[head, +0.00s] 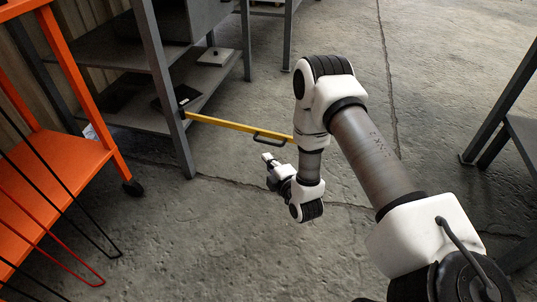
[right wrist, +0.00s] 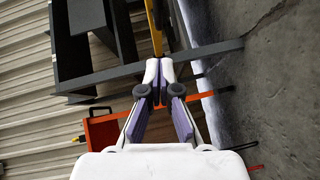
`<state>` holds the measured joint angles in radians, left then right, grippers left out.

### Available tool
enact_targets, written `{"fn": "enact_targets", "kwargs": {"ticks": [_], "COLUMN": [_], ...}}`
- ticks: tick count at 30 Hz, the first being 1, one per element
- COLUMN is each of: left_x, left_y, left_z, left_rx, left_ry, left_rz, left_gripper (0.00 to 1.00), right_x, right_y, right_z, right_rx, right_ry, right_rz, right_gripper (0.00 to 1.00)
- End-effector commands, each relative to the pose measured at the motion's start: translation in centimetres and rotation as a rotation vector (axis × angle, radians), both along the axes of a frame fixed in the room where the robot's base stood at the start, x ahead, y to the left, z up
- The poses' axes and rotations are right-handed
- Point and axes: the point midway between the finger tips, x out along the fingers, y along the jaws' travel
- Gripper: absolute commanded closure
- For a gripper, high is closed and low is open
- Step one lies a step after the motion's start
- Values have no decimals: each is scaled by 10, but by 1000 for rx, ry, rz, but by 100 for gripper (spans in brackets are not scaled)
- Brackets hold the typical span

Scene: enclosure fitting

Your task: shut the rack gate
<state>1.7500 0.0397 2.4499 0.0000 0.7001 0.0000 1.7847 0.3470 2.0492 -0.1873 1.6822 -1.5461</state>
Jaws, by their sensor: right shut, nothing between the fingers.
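The rack gate is a yellow bar (head: 225,125) with a dark handle (head: 270,140) near its far end. It is joined to a grey post of the rack (head: 165,80) and stands swung out from the rack over the open floor. Its far end is hidden behind my right arm. My right gripper (head: 266,157) is shut and empty, just below the handle in the head view. In the right wrist view the shut fingertips (right wrist: 159,68) point along the yellow bar (right wrist: 155,32). I cannot tell whether they touch it. My left gripper is not in view.
An orange wheeled cart (head: 70,160) stands at the left, with black and red rods in front of it. Flat items, such as a pale box (head: 215,57), lie on the rack's lower shelf. Another grey frame (head: 500,100) stands at the right. The concrete floor between is clear.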

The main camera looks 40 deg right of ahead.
Motion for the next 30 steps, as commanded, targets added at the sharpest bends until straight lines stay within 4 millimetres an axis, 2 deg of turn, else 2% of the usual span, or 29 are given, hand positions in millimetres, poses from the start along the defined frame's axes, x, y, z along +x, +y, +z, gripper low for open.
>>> {"fn": "enact_targets", "kwargs": {"ticks": [1,4,9,14,25,30], "left_x": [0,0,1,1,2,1], "left_y": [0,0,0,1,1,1], "left_z": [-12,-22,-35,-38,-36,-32], "left_rx": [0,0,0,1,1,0], "left_ry": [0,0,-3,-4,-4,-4], "left_rz": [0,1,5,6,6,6], "left_gripper": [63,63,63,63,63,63], "right_x": [11,32,46,51,51,55], "right_y": [-1,-4,-28,-35,-37,-48], "right_z": [-6,-9,-14,-13,-12,-11], "right_rx": [-1,0,2,2,2,2], "right_ry": [-5,-5,-2,0,0,0], "right_rz": [0,-1,-3,0,3,27], "right_gripper": [100,100,100,100,100,100]}}
